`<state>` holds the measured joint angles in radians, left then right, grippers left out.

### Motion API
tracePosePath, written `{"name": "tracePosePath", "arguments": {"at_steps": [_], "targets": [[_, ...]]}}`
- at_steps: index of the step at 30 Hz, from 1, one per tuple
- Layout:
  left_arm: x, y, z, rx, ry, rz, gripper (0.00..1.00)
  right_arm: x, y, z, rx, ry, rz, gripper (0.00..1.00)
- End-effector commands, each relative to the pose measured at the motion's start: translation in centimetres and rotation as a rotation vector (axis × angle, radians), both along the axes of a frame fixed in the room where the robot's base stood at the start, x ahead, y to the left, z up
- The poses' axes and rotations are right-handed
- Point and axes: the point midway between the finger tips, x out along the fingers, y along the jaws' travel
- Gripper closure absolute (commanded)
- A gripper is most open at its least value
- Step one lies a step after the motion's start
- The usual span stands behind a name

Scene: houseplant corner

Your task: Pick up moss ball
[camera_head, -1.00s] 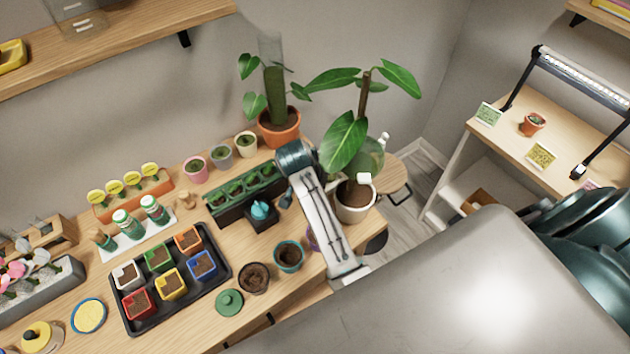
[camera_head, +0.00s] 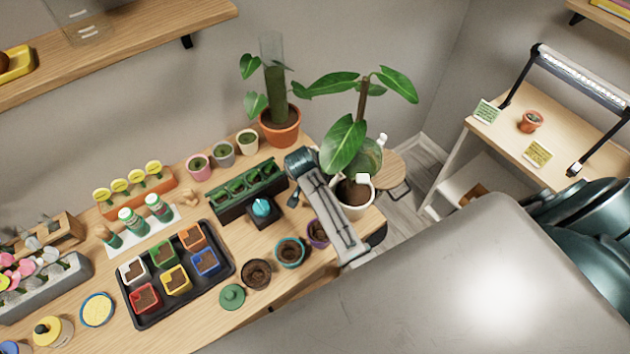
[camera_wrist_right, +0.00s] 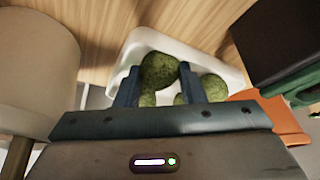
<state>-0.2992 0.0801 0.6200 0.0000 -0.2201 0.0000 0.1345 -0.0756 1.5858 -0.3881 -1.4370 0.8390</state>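In the right wrist view a green, rough moss ball (camera_wrist_right: 159,71) sits between the two dark blue fingers of my right gripper (camera_wrist_right: 159,78). Both fingers touch its sides, and it looks larger and higher than the other balls. Under and around it is a white tray (camera_wrist_right: 206,48). More moss balls lie in this tray, one at the right (camera_wrist_right: 213,87) and others partly hidden behind the fingers. The head view shows neither this tray nor my right gripper. One of my arms crosses the head view's middle, but no left fingers can be made out.
In the right wrist view a pale round pot stands close at left (camera_wrist_right: 38,70), with a dark box (camera_wrist_right: 290,40) and an orange object (camera_wrist_right: 272,115) at right. The head view shows a bench with a seedling tray (camera_head: 228,243), pots and a large leafy plant (camera_head: 345,145).

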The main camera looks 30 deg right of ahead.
Motion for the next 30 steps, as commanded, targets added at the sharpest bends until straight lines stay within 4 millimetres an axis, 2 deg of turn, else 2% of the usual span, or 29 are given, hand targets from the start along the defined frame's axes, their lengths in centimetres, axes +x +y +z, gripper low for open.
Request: {"name": "tracePosePath", "arguments": {"at_steps": [9,14,17,30], "targets": [[-0.1,0.0,-0.1,0.000,0.001,0.000,0.20,0.0,0.0,0.2,0.000,0.000,0.000,0.85],[-0.1,0.0,-0.6,0.000,0.001,0.000,0.20,0.1,0.0,1.1,0.000,-0.003,-0.001,0.85],[-0.1,0.0,-1.2,0.000,0.002,0.000,0.20,0.1,0.0,2.4,0.001,-0.004,-0.001,0.85],[-0.1,0.0,-4.6,0.000,0.002,0.000,0.20,0.1,0.0,12.6,0.001,-0.007,-0.001,0.85]]}}
